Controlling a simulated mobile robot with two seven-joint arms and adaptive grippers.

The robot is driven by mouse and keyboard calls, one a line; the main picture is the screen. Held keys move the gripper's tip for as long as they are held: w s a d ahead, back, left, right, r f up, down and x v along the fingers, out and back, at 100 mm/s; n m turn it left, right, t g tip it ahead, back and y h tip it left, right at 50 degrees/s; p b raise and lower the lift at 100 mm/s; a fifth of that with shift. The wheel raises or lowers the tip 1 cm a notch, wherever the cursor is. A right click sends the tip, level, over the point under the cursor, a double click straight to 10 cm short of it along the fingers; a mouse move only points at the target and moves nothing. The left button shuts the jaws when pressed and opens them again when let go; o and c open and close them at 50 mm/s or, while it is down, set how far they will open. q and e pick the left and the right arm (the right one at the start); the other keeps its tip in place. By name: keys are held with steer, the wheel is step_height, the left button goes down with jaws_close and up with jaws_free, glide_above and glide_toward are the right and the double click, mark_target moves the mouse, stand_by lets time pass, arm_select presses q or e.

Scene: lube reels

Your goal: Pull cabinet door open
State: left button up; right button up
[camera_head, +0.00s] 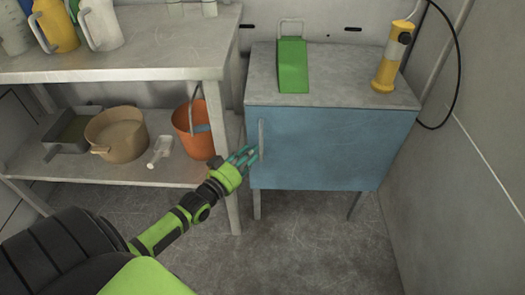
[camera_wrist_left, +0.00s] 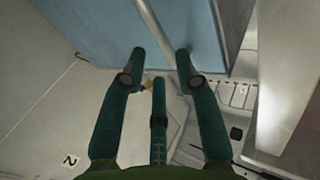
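The cabinet has a blue door (camera_head: 325,150), which looks closed, and a grey top (camera_head: 345,75). Its long vertical handle (camera_head: 261,138) is near the door's left edge. My left gripper (camera_head: 248,156) is at the lower part of this handle. In the left wrist view, the fingers of my left gripper (camera_wrist_left: 160,62) are spread apart. The handle (camera_wrist_left: 152,30) runs up between and beyond the fingertips there, in front of the blue door (camera_wrist_left: 110,25). I cannot tell whether a finger touches it. My right gripper is not in view.
A grey shelf unit (camera_head: 130,66) stands left of the cabinet, its leg close to my left gripper. It holds an orange bucket (camera_head: 198,128), a tan pot (camera_head: 117,134) and jugs. A green object (camera_head: 293,66) and a yellow lamp-like object (camera_head: 391,62) stand on the cabinet. The floor (camera_head: 315,245) in front is clear.

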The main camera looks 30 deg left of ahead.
mark_target(261, 141)
arm_select(q)
steer(key=shift+w+d+r+b, duration=0.15)
steer(key=shift+w+b, duration=0.15)
steer(key=shift+w, duration=1.4)
steer(key=shift+w+r+b, duration=0.1)
steer(key=shift+w+b, duration=0.15)
steer(key=shift+w, duration=1.45)
jaws_close()
